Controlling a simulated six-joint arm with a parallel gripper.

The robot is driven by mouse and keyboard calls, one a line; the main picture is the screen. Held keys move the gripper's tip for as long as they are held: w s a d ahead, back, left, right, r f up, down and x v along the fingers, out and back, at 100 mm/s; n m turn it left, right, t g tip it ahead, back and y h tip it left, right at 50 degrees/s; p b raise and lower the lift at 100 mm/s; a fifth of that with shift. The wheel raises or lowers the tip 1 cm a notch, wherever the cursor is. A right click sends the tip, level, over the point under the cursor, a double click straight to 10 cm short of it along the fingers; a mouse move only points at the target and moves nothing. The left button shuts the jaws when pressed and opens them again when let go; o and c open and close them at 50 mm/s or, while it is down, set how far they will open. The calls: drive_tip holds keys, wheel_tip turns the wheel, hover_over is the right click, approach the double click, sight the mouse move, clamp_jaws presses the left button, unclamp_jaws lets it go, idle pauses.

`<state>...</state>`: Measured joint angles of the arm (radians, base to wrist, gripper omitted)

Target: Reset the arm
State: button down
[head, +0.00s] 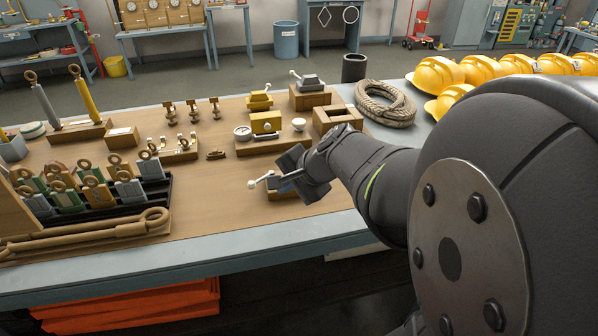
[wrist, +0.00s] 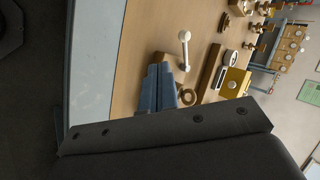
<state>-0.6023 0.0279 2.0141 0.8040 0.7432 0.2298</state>
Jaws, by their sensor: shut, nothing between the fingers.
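My gripper (head: 287,183) is over the front middle of the wooden bench top in the head view, its blue-grey fingers shut and empty. In the wrist view the fingers (wrist: 163,88) lie side by side. A small lever with a white knob (head: 252,184) sticks out to the left of the fingers, above a wooden block (head: 282,194) that my gripper partly hides. The lever also shows in the wrist view (wrist: 184,50), just beyond the fingertips. I cannot tell whether the fingers touch the lever or its block.
Behind my gripper stand a yellow box (head: 266,122) with a gauge, a hollow wooden block (head: 338,118) and a rope coil (head: 385,101). Yellow helmets (head: 437,75) are at the right. A black rack (head: 150,203) with several padlock-like tags is at the left. Bare wood lies between rack and gripper.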

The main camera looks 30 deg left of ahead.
drive_tip(key=shift+v, duration=1.95)
drive_tip(key=shift+s, duration=0.15)
drive_tip(key=x, duration=0.9)
drive_tip(key=shift+w+f, duration=0.2)
drive_tip(key=shift+w, duration=0.15)
drive_tip(key=a, duration=0.2)
drive_tip(key=w+a+f, duration=0.1)
drive_tip(key=shift+w+a+f, duration=0.1)
drive_tip(key=shift+w+a, duration=0.15)
drive_tip(key=shift+a, duration=0.4)
drive_tip(key=shift+s+a, duration=0.15)
drive_tip(key=shift+a, duration=0.1)
